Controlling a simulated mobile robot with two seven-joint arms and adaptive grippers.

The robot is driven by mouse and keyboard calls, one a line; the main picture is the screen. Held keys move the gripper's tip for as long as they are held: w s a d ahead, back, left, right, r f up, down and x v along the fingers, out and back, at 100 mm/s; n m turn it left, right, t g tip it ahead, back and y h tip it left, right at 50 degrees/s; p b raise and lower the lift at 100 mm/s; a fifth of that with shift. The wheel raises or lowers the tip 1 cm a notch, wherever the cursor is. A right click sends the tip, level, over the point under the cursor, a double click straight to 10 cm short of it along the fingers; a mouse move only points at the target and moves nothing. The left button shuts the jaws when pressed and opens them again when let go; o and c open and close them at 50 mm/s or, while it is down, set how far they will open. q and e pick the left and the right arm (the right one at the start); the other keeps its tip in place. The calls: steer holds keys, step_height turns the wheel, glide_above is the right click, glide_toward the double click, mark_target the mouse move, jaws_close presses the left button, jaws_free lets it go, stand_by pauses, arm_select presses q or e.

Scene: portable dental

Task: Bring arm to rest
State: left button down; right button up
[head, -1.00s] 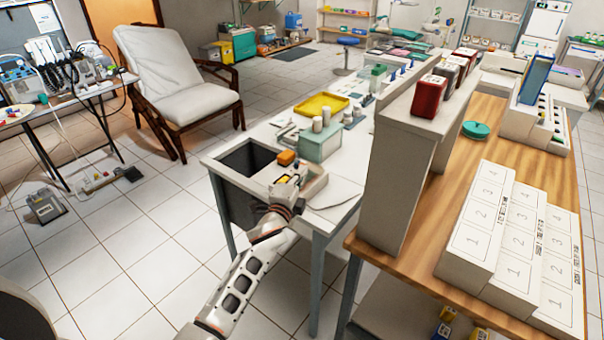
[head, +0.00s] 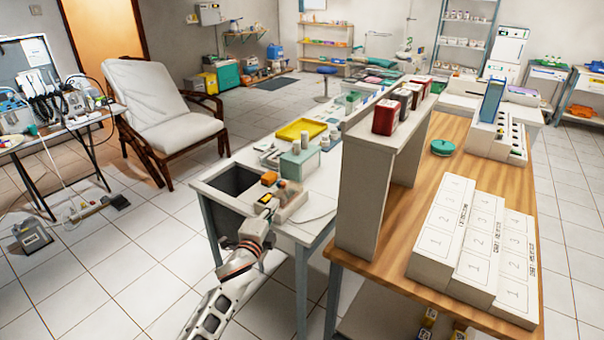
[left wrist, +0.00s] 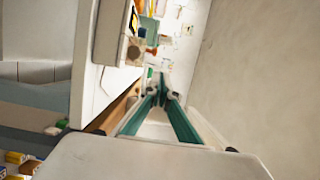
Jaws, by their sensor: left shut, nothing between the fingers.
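My left arm comes up from the bottom of the head view. Its gripper (head: 266,211) is by the near corner of the white table (head: 312,228), in front of the small box (head: 291,206) there. In the left wrist view the gripper's green-sided fingers (left wrist: 161,88) are together with nothing between them. The exact gap between gripper and table edge is hard to tell in the head view. My right gripper does not show in either view.
A wooden bench (head: 400,233) with a raised shelf (head: 366,190) and white numbered boxes (head: 440,240) stands to the right. A cushioned chair (head: 160,115) is at the back left.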

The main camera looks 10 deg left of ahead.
arm_select(q)
steer(key=s+f+n+g, duration=0.2)
steer(key=s+f+n, duration=0.2)
steer(key=s+f, duration=0.6)
steer(key=s+d+f+n+g, duration=0.1)
steer(key=s+f+n, duration=0.2)
steer(key=s, duration=0.6)
steer(key=s+d+f+n+g+h, duration=0.1)
steer(key=s+f, duration=0.4)
steer(key=s, duration=0.5)
steer(key=s+d+f+n+g, duration=0.2)
steer(key=s+n, duration=0.4)
steer(key=s, duration=0.3)
steer(key=shift+s+d+f+g+h, duration=0.15)
steer(key=shift+s+f+g+h, duration=0.35)
steer(key=shift+f, duration=0.45)
